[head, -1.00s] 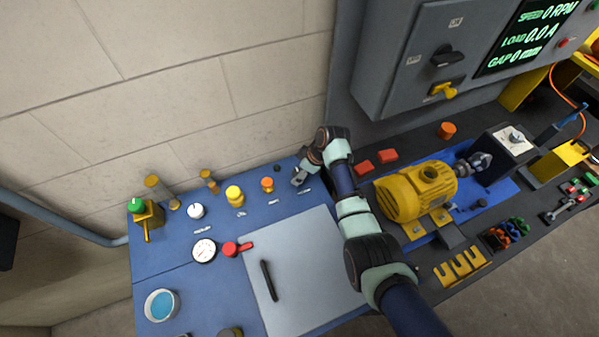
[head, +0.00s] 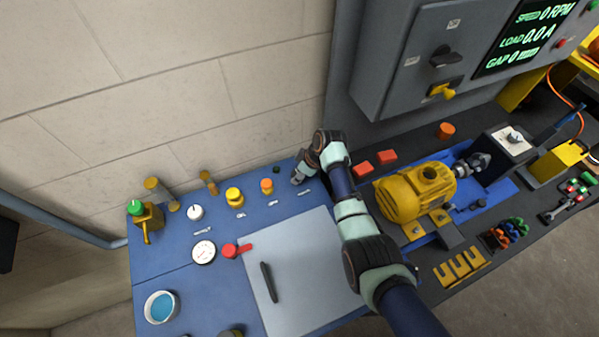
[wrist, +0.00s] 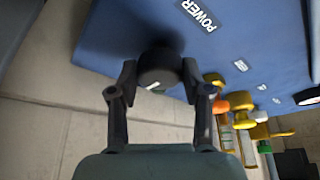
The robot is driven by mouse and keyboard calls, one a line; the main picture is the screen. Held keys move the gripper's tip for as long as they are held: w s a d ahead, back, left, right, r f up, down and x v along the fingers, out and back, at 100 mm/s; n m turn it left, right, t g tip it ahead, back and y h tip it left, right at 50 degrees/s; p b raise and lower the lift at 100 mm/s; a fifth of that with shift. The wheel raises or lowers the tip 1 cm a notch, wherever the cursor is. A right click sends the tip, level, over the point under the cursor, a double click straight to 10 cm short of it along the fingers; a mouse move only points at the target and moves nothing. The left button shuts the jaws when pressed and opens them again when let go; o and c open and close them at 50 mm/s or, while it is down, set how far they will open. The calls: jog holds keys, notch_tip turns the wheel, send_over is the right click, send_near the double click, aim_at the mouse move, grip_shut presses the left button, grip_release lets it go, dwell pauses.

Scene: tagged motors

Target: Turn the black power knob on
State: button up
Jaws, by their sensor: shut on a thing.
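The black power knob (wrist: 160,68), a round dark knob with a short white pointer line on its face, stands on the blue panel by the white POWER label (wrist: 200,15). My gripper (wrist: 160,75) is shut on it, one finger on each side in the wrist view. In the head view my gripper (head: 297,179) is at the back right corner of the blue panel (head: 180,262), and I cannot make out the knob there.
Orange (head: 266,186), yellow (head: 234,196) and white (head: 196,212) knobs stand in a row left of my gripper. A grey plate (head: 305,265) lies in front. Red blocks (head: 363,169) and a yellow motor (head: 415,193) are to the right. The wall is close behind.

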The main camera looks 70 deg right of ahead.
jog(key=m+p, duration=0.1)
jog(key=m, duration=0.1)
jog(key=m+h+p, duration=0.1)
jog(key=m+p, duration=0.1)
jog(key=shift+a+r+h, duration=0.15)
jog(key=shift+a+h, duration=0.05)
jog(key=shift+h, duration=0.1)
jog(key=m+p, duration=0.1)
jog(key=m, duration=0.1)
jog(key=m+g+h+p, duration=0.1)
jog(key=m, duration=0.1)
jog(key=shift+w+a+m+h, duration=0.1)
jog(key=shift+m+h, duration=0.2)
jog(key=shift+m, duration=0.1)
jog(key=m, duration=0.1)
jog(key=m+g, duration=0.1)
jog(key=m, duration=0.1)
jog(key=m+h, duration=0.1)
jog(key=shift+w+f+m+g+b, duration=0.1)
jog(key=shift+f+m+g+b, duration=0.15)
jog(key=shift+m+g+b, duration=0.05)
jog(key=m+g+b, duration=0.1)
jog(key=m+b, duration=0.1)
jog(key=m, duration=0.2)
jog(key=shift+w+g, duration=0.1)
jog(key=shift+g, duration=0.2)
jog(key=shift+m, duration=0.3)
jog(key=o, duration=1.2)
jog(key=shift+c, duration=0.2)
jog(key=shift+r, duration=0.15)
